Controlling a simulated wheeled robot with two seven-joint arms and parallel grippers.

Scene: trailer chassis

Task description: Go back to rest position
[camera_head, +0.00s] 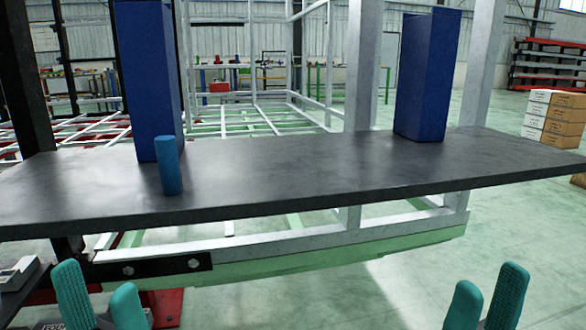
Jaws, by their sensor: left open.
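My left gripper (99,300) shows at the bottom left as two teal fingertips with a gap between them; it is open and empty. My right gripper (486,300) shows at the bottom right, also two teal fingertips spread apart, open and empty. Both are in front of and below the dark tabletop (300,178) in the picture, touching nothing that I can see. The rest of both grippers is cut off by the lower edge.
On the tabletop stand a blue cylinder (168,166), a tall blue block (150,80) behind it and another tall blue block (425,80) at right. A white and green frame (330,240) lies beneath. Cardboard boxes (552,118) stand far right. Floor between my grippers looks clear.

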